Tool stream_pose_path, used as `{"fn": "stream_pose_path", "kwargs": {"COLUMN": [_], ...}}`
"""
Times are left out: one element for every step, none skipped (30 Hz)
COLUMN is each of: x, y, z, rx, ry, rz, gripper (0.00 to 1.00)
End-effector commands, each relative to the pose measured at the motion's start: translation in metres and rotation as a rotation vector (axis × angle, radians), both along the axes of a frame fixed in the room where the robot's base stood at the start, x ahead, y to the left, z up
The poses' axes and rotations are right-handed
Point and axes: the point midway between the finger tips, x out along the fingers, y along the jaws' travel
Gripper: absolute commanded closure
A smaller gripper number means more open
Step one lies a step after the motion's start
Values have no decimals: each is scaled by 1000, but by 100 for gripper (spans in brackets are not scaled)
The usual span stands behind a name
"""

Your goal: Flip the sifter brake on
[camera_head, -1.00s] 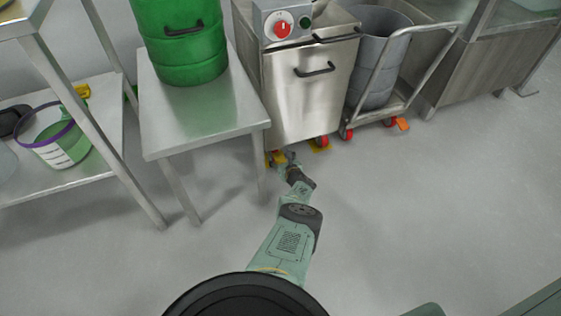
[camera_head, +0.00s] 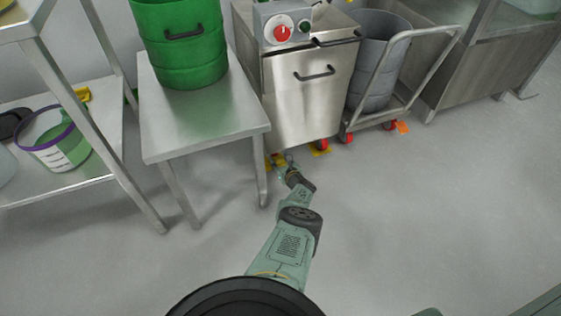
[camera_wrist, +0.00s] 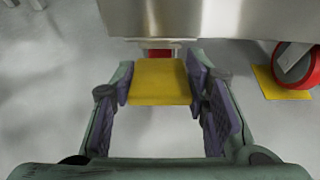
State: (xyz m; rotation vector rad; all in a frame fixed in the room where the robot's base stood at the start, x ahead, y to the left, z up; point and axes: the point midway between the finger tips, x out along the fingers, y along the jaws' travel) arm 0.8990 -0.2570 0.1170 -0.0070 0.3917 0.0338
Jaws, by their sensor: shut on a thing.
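The sifter is the stainless steel cabinet (camera_head: 308,95) on casters, with a red knob on its top panel. Its brake is a yellow pedal (camera_wrist: 160,82) at a front caster, seen large in the wrist view. A sliver of the red caster wheel (camera_wrist: 160,54) shows behind it under the cabinet edge. My gripper (camera_wrist: 160,90) is shut on the yellow brake pedal, with a purple-grey finger pad against each side. In the head view my gripper is small and partly hidden by my arm, low at the cabinet's front left corner.
A second caster with a red wheel (camera_wrist: 296,66) and yellow pedal (camera_wrist: 272,82) is to the right. A steel table (camera_head: 205,125) with a green drum (camera_head: 180,45) stands left of the sifter. A cart (camera_head: 402,105) with a grey bin stands right. The floor in front is clear.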

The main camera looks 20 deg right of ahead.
Motion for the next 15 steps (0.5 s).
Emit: {"fn": "stream_pose_path", "kwargs": {"x": [0, 0, -1, -1, -1, -1, -2, -2, -3, -3, -3, -3, -3, -3, -3], "y": [0, 0, 0, 0, 1, 1, 1, 1, 1, 1, 1, 1, 1, 1, 1], "z": [0, -1, -3, -4, -7, -10, -13, -15, -18, -19, -20, -21, -22, -22, -22], "rx": [0, 0, 1, 2, 3, 6, 7, 7, 9, 9, 10, 11, 11, 10, 12], "ry": [0, -1, -7, -15, -26, -48, -69, -93, -128, -154, -179, -211, -233, -255, -281], "rz": [0, 0, 0, 1, 1, 2, 1, 2, 0, 1, 1, 1, 1, 2, 1], "gripper": [86, 86, 86, 86, 86, 86, 86, 86, 86, 86, 86, 86, 86, 86, 86]}}
